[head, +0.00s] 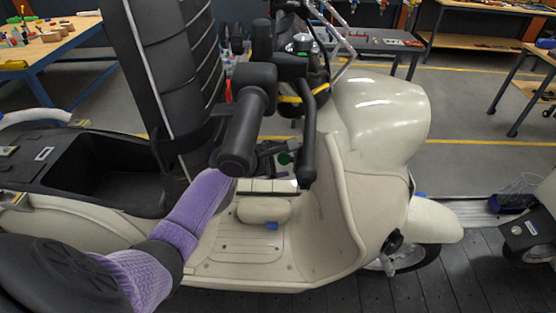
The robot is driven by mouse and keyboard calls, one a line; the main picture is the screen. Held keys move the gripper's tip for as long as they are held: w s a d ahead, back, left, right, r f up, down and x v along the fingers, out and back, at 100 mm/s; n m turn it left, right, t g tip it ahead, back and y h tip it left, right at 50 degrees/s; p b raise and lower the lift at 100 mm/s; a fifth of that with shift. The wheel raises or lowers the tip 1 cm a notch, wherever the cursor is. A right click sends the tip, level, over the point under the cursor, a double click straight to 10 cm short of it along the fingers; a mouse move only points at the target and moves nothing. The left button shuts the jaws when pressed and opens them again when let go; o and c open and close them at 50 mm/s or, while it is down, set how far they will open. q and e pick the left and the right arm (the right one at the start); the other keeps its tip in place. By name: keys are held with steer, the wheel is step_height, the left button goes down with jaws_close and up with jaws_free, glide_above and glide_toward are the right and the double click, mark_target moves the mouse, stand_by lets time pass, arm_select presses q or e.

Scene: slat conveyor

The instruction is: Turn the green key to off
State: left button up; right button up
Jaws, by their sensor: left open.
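The green key (285,158) shows as a small dark green spot below the handlebar of the cream scooter (345,190). It is too small and too shaded to tell which way it is turned. My left arm, in a purple sleeve, reaches in from the lower left and passes behind the black handlebar grip. My left gripper (272,149) is open, with its dark fingers just beside the key. I cannot tell whether they touch it. The handlebar grip hides part of the wrist. My right gripper is not in view.
The black handlebar grip (243,130) and brake lever (309,130) hang close around the gripper. The front shield stands to the right. The open seat compartment (110,170) lies left. Workbenches stand behind, and another scooter (535,235) is at the right edge.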

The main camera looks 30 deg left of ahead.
arm_select(q)
jaws_close()
steer(key=c, duration=0.8)
jaws_free()
steer(key=c, duration=0.4)
steer(key=shift+o, duration=0.2)
steer(key=shift+r+p, duration=0.25)
steer(key=shift+p, duration=0.35)
steer(key=shift+n+g+p, duration=0.5)
steer(key=shift+g+p, duration=0.3)
steer(key=shift+p, duration=0.35)
steer(key=shift+h+p, duration=0.3)
steer(key=shift+p, duration=0.05)
steer(key=shift+f+g, duration=0.1)
steer(key=shift+g, duration=0.2)
